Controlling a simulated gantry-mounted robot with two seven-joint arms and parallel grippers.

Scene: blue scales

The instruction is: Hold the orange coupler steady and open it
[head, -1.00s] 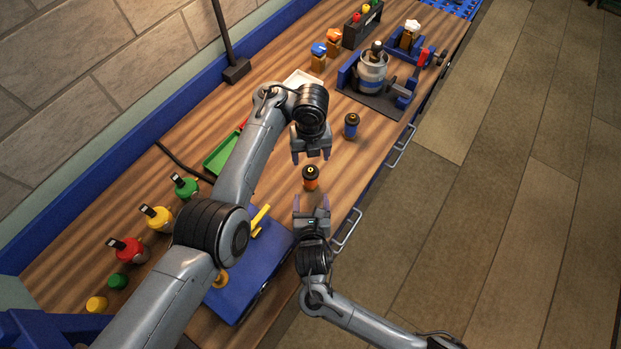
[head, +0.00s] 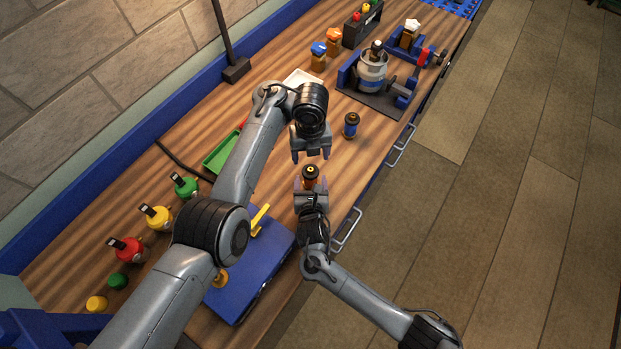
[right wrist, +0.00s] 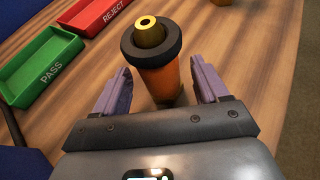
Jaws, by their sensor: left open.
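The orange coupler (head: 310,175) stands upright on the wooden bench, with a black collar and a brass tip on top. In the right wrist view the coupler (right wrist: 160,83) stands between the two purple fingers. My right gripper (head: 311,180) is open around it; in the right wrist view a gap shows between each finger and the orange body. My left gripper (head: 311,155) is open and empty, on the far side of the coupler in the head view, its fingers pointing toward it.
A green PASS tray (right wrist: 43,66) and a red REJECT tray (right wrist: 98,12) lie to the left. A blue board (head: 243,285) lies at the near left.

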